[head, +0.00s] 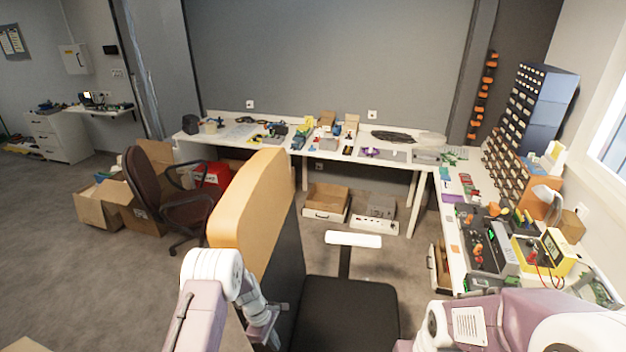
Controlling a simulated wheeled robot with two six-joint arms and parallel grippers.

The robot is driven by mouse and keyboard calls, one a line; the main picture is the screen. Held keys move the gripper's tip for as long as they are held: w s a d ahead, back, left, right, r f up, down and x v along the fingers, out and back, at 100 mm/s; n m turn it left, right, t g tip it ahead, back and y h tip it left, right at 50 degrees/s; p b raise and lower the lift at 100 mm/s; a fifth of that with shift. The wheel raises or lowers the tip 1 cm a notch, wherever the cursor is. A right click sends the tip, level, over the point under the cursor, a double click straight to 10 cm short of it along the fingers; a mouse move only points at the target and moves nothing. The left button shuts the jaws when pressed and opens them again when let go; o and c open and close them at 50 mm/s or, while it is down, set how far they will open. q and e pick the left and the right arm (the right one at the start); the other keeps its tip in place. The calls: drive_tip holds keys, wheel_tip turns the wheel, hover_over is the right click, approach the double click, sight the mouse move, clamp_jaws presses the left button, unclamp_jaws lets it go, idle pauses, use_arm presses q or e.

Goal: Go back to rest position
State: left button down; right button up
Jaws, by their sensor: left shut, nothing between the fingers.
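My left gripper (265,332) shows at the bottom, left of centre. It is shut and empty, pointing down past the bent white joint of my left arm. It appears in front of the lower part of a chair's tan-edged backrest (253,205); I cannot tell whether they touch. My right arm shows at the bottom right, folded across the corner. Its gripper is not in view.
The chair's black seat (345,312) and white armrest (353,240) stand close in front. A crowded white workbench (455,235) runs along the right and back. A brown office chair (143,180) and cartons (92,205) stand left. Grey floor is open at left.

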use_arm(q)
drive_tip(key=s+a+r+m+t+y+b, duration=0.1)
drive_tip(key=s+r+m+b, duration=0.5)
drive_tip(key=s+r+m, duration=0.9)
drive_tip(key=shift+s+a+r+t+y, duration=0.4)
drive_tip(key=shift+s+a+r+y, duration=0.15)
drive_tip(key=shift+s+a+y, duration=0.35)
drive_tip(key=shift+d, duration=0.25)
drive_tip(key=shift+s, duration=0.15)
